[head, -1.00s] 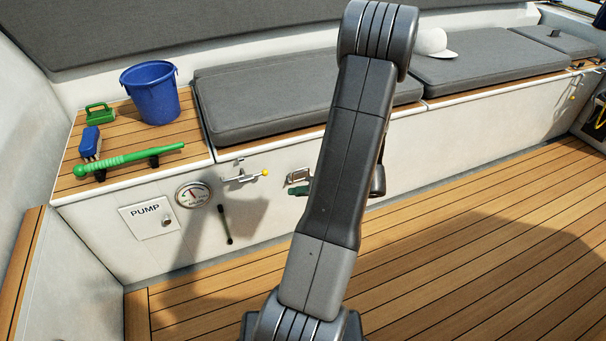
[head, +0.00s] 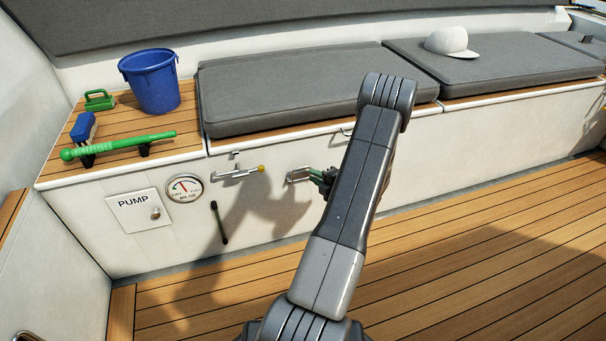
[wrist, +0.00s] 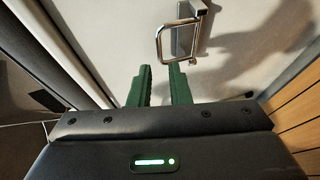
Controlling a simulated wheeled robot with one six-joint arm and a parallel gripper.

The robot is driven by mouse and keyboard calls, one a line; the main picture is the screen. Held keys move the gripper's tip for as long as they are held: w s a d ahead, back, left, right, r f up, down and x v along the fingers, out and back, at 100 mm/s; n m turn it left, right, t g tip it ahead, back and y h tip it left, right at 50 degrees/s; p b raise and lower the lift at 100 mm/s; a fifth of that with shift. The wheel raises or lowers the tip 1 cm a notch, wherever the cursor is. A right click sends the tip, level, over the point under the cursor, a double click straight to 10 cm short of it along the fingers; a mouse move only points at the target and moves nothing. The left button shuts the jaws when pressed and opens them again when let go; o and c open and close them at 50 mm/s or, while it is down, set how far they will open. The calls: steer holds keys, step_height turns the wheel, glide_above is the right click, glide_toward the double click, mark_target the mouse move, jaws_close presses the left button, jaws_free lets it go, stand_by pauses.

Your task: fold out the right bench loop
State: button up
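The right bench loop is a small bent metal loop (wrist: 160,44) at a grey mounting plate (wrist: 185,38) on the white bench front. In the head view the loop and plate (head: 298,175) lie just left of my gripper (head: 322,180), right of the latch with the yellow knob. In the wrist view my gripper (wrist: 160,72) has its two green fingers apart, with an empty gap. The fingertips are close to the loop's near end. I cannot tell whether they touch it, nor how far the loop stands out from the bench.
A latch with a yellow knob (head: 240,172), a gauge (head: 185,188) and a PUMP panel (head: 140,210) are on the bench front to the left. A bucket (head: 150,82), brush (head: 84,130) and green handle (head: 118,145) lie on top. The teak floor (head: 480,240) is clear.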

steer(key=b+x, duration=0.1)
steer(key=x, duration=0.6)
steer(key=shift+b, duration=0.35)
steer(key=shift+s, duration=0.1)
jaws_close()
